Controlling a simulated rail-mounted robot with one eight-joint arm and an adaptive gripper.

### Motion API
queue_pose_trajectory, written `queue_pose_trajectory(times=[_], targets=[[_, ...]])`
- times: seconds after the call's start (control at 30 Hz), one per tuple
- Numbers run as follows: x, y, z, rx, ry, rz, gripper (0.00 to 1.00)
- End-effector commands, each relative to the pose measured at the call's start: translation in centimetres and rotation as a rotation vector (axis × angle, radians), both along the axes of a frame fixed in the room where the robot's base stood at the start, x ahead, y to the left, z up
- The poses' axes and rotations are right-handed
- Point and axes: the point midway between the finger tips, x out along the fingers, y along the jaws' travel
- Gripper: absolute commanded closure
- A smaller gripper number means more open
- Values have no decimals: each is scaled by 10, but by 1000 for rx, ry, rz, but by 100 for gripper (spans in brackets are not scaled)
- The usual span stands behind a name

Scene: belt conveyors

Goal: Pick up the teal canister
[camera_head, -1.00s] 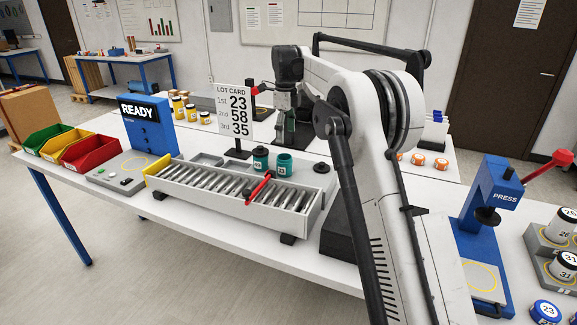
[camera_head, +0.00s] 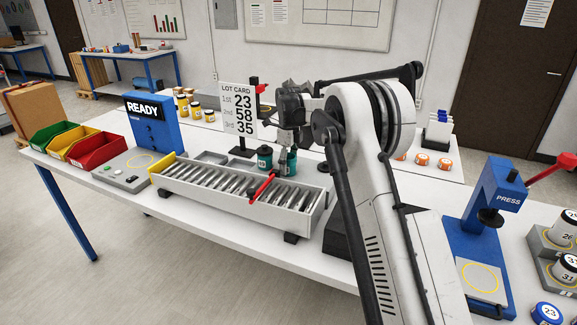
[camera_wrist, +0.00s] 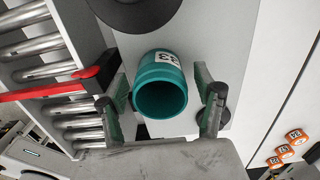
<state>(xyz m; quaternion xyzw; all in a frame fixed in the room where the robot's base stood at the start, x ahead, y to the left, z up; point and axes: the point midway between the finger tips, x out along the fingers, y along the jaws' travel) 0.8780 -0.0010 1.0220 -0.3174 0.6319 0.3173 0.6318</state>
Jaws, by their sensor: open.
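The teal canister (camera_wrist: 163,88) stands open-topped between the two fingers of my gripper (camera_wrist: 160,100) in the wrist view. It bears a white label that seems to read 33. My gripper is open, one finger on each side, with a visible gap to the canister on both sides. In the head view my gripper (camera_head: 284,158) is low over the canister (camera_head: 291,161), partly covering it.
The roller conveyor (camera_head: 235,190) with a red bar (camera_head: 262,187) lies just in front. A lot card (camera_head: 239,112) reading 23, 58, 35 stands behind at left. A black round piece (camera_wrist: 134,8) lies near the canister. The blue press (camera_head: 493,200) stands at right.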

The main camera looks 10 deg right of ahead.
Motion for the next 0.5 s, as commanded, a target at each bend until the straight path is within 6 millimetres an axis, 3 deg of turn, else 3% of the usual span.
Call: queue_pose_trajectory(times=[0.33,0.5], targets=[[0,0,-8,0,0,0,36],[0,0,-8,0,0,0,58]])
